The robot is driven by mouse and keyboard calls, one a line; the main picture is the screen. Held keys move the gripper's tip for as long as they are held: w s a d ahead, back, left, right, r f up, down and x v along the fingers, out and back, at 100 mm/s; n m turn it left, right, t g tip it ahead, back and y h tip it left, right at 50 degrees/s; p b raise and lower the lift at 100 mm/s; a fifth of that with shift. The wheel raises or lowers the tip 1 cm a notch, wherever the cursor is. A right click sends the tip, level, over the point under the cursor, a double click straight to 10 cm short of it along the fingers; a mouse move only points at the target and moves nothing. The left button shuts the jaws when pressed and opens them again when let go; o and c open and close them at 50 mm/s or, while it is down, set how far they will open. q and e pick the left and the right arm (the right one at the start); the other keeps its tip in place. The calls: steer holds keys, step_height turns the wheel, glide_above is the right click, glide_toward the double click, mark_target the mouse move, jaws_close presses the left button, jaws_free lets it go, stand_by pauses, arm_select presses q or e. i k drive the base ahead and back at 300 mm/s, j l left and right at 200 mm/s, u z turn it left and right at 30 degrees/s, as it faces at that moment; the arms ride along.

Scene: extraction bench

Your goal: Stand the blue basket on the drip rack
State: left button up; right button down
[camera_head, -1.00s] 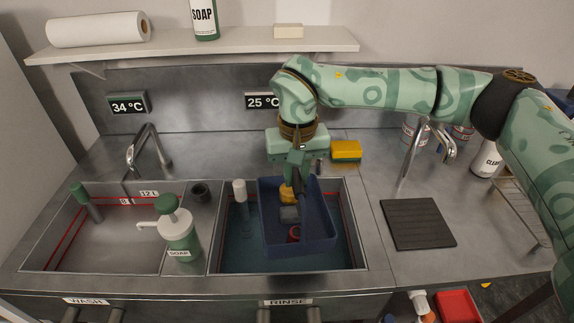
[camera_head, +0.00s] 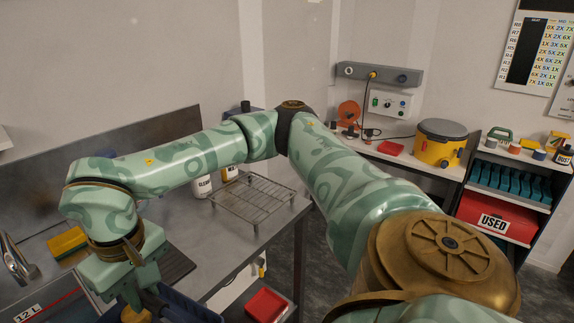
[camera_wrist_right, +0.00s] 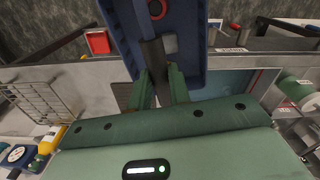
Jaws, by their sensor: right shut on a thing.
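The blue basket (camera_head: 190,310) shows only in part at the bottom edge of the head view. In the right wrist view the basket (camera_wrist_right: 198,70) hangs beyond the jaws. My right gripper (camera_wrist_right: 157,78) is shut on its dark upright handle. A red ring-like piece (camera_wrist_right: 156,10) and a grey block (camera_wrist_right: 170,43) are in the basket. The wire drip rack (camera_head: 255,200) stands empty on the right end of the counter, apart from the basket; it also shows at the left of the wrist view (camera_wrist_right: 32,100). My left gripper is out of view.
A dark mat (camera_head: 178,266) lies between my right gripper and the rack. The rinse sink (camera_wrist_right: 240,84) lies beside the basket. A red tray (camera_head: 266,304) sits below counter level. A yellow sponge (camera_head: 68,243) is by the tap.

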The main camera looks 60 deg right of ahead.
mark_target(252, 193)
steer(key=l+z, duration=0.15)
steer(key=l, duration=0.35)
steer(key=i+l+z, duration=0.2)
steer(key=l, duration=0.3)
steer(key=i+l+z, duration=0.15)
steer(key=l, duration=0.35)
steer(key=k, duration=0.05)
